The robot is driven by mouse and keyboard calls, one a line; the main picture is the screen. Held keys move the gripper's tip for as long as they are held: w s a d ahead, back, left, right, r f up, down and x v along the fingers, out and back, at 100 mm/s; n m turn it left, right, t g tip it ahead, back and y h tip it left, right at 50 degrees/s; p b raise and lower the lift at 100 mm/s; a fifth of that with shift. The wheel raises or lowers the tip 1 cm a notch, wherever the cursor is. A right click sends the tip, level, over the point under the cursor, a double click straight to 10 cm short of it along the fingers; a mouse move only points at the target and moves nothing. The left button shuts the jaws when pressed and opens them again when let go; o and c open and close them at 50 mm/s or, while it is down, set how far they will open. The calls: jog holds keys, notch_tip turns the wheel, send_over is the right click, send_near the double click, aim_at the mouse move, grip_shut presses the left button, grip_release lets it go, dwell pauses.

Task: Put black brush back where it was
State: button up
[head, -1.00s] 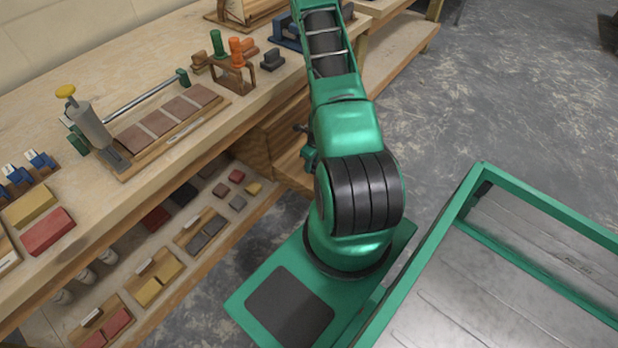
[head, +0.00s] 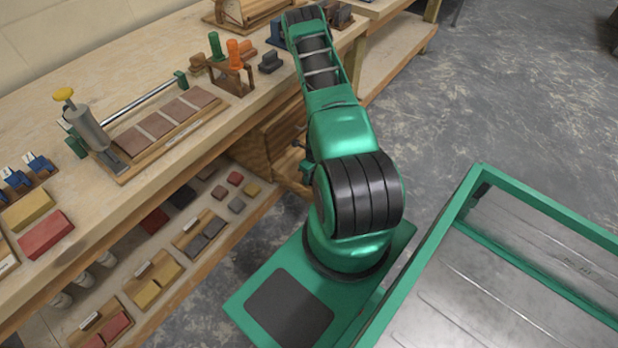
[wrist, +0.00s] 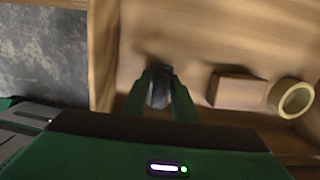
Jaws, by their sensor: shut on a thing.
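In the wrist view my gripper (wrist: 159,92) points at a wooden surface, with its two green fingers on either side of a dark, blurred object. It is shut on this object, which I take to be the black brush (wrist: 158,88). Its bristles cannot be made out, and I cannot tell whether it touches the wood. In the head view my arm reaches to the top of the picture along the bench edge; my gripper and the brush are not visible there.
In the wrist view a brown block (wrist: 238,90) and a yellowish tape roll (wrist: 291,98) lie right of my gripper. A wooden edge and grey floor are at left.

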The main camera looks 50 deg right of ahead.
jog(key=o, duration=1.1)
notch_tip(320, 180, up, 12)
jog(key=s, duration=0.1)
jog(key=shift+s, duration=0.25)
